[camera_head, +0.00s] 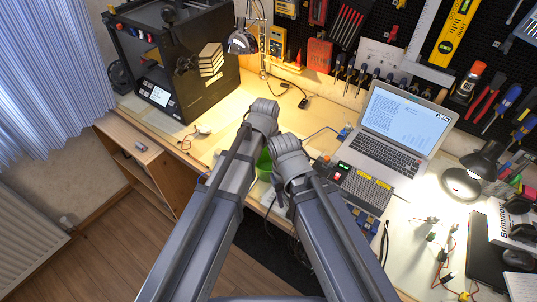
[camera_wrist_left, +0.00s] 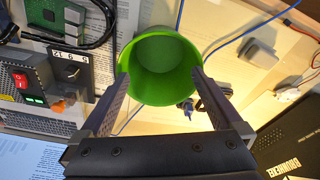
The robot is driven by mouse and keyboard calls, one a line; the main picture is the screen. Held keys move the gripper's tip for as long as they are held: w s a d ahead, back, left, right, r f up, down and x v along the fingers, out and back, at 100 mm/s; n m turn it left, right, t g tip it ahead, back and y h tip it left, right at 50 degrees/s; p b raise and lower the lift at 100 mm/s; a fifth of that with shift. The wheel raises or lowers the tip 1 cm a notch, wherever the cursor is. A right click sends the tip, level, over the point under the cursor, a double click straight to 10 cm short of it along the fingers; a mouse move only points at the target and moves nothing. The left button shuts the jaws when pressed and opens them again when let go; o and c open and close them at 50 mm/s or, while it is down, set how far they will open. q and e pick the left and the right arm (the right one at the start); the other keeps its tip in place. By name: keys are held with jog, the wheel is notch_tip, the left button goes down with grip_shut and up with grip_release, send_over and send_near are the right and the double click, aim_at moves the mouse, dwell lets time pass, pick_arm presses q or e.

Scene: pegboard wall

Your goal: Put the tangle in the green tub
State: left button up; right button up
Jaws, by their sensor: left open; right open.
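The green tub (camera_head: 264,161) shows as a small patch between my two arms in the head view. In the left wrist view the tub (camera_wrist_left: 186,62) fills the upper middle, and its visible inside is empty. My left gripper (camera_wrist_left: 160,80) is open, with a finger on each side of the tub's near part; I cannot tell whether they touch it. The left fingers are hidden by the arm in the head view. My right gripper (camera_head: 279,196) is open and largely covered by its own wrist. I cannot say for sure which wires are the tangle; a black cable loop (camera_wrist_left: 98,30) lies left of the tub.
A laptop (camera_head: 397,125) and a keypad-like grey box (camera_head: 362,188) stand right of the arms. A black 3D printer (camera_head: 180,60) is at the back left. Wired parts (camera_head: 440,240) lie at the front right. A desk lamp (camera_head: 478,170) stands near the pegboard.

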pick_arm(q)
notch_tip(320, 180, up, 6)
jog(key=p, duration=0.4)
jog(key=shift+f+p, duration=0.15)
jog(key=shift+p, duration=0.15)
jog(key=s+a+g, duration=0.1)
jog(key=s+a, duration=0.2)
jog(key=s, duration=0.5)
jog(key=s+a+g+y, duration=0.1)
jog(key=s+a, duration=0.2)
jog(key=s, duration=0.5)
jog(key=shift+s+m+y, duration=0.25)
jog(key=shift+m+y, duration=0.05)
jog(key=shift+m, duration=0.1)
jog(key=shift+a+f, duration=0.1)
